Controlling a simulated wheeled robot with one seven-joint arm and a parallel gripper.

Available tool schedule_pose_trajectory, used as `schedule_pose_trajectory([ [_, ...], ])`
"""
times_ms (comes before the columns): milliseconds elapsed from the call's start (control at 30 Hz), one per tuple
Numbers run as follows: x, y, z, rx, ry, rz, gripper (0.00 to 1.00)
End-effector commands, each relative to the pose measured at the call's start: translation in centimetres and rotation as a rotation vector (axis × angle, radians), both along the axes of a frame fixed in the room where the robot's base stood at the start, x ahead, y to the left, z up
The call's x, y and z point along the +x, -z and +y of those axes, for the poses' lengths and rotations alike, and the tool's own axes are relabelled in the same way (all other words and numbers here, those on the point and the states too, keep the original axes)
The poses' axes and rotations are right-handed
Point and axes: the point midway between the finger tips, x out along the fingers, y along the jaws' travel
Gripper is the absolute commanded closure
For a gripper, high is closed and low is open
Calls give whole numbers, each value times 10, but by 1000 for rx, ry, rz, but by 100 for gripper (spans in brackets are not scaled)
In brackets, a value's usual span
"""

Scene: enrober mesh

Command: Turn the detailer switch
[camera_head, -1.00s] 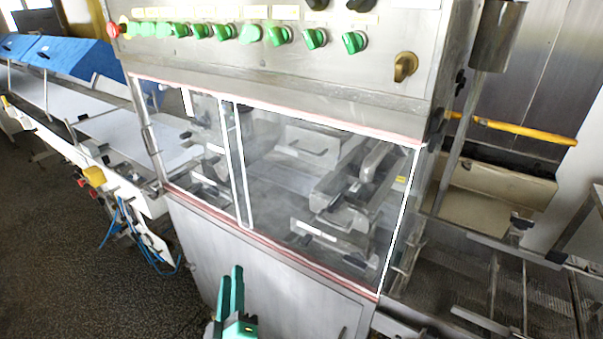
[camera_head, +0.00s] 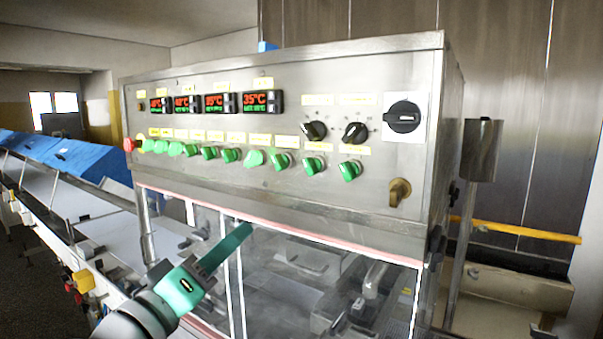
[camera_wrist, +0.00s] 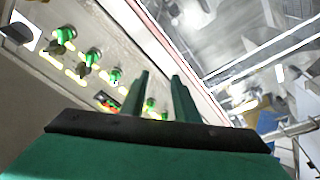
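A row of green rotary switches, such as the one at the right end (camera_head: 350,170), runs across the metal control panel (camera_head: 330,205). Their yellow labels are too small to read, so I cannot tell which is the detailer switch. Several green knobs (camera_wrist: 64,35) also show in the wrist view, left of the fingers. My gripper (camera_head: 243,232) is below the panel's row, in front of the clear guard window, apart from the switches. In the wrist view its two green fingers (camera_wrist: 160,74) are spread with nothing between them.
Two black knobs (camera_head: 314,131), a large black rotary switch (camera_head: 403,117), a brass-coloured handle (camera_head: 399,192) and red-digit displays (camera_head: 262,101) are on the same panel. A red button (camera_head: 129,144) is at its left end. A conveyor with blue covers (camera_head: 85,163) stands left.

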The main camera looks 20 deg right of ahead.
Motion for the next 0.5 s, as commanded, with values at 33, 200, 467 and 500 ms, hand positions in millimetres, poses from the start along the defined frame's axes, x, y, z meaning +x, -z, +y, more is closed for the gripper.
schedule_pose_trajectory([
  [33,-10,-21,-3,27,20,-16,72],
  [200,-44,-70,-13,124,77,-37,72],
  [467,-87,-112,-24,251,118,-51,72],
  [500,-91,-116,-24,262,120,-51,72],
])
